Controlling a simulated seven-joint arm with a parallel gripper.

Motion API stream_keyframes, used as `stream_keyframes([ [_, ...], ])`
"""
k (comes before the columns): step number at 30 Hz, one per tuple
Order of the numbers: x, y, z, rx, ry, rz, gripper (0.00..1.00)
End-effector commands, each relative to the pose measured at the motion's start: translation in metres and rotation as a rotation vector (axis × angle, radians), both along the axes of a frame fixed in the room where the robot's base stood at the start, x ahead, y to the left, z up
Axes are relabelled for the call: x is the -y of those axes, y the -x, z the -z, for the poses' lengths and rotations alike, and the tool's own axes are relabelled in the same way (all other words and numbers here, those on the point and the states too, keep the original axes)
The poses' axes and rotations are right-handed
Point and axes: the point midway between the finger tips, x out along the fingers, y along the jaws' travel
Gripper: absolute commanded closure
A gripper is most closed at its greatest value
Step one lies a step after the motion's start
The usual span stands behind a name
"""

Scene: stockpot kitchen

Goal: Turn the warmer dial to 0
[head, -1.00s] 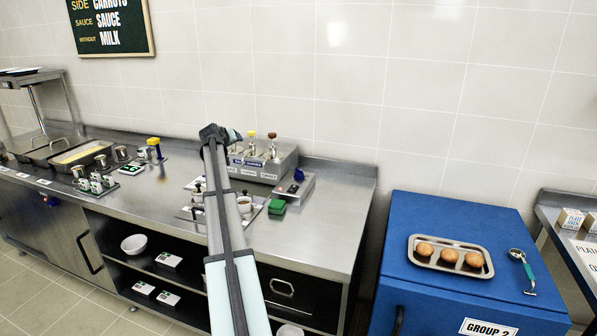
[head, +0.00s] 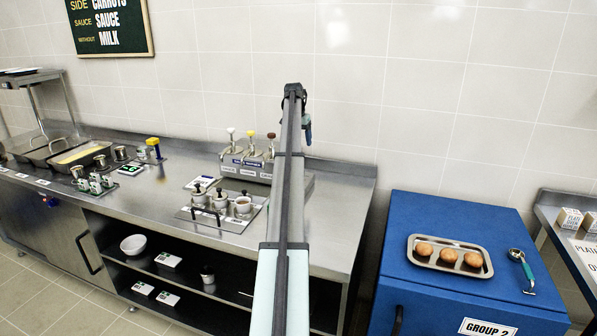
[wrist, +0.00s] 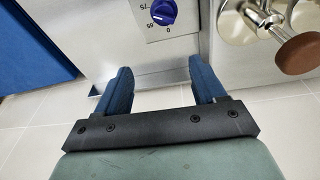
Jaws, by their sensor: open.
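The warmer dial (wrist: 163,12) is a round blue knob on a white printed plate at the top of the wrist view. The numbers 0, 65 and 75 are readable around it; its pointer setting is too small to tell. The dial sits on a steel box (wrist: 98,28). My gripper (wrist: 160,78) is open and empty, its two blue fingers apart. In the wrist picture the dial lies above the gap between the fingertips, with no contact visible. In the head view my arm hides the dial and most of the steel box.
A pump dispenser (head: 236,164) stands left of my arm in the head view. A brown pump knob (wrist: 298,53) is close to the right finger in the wrist view. A tray with small pots (head: 215,222) is nearer the counter front. A blue cabinet (head: 385,215) stands to the right.

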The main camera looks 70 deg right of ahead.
Motion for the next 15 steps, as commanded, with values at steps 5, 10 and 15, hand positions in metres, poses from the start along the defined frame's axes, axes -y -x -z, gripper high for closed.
stream_keyframes([
  [5, -0.001, -0.004, 0.005, 0.061, -0.146, 0.047, 0.30],
  [10, -0.005, -0.005, 0.012, 0.072, -0.179, 0.056, 0.30],
  [15, -0.006, -0.005, 0.035, 0.072, -0.177, 0.055, 0.30],
])
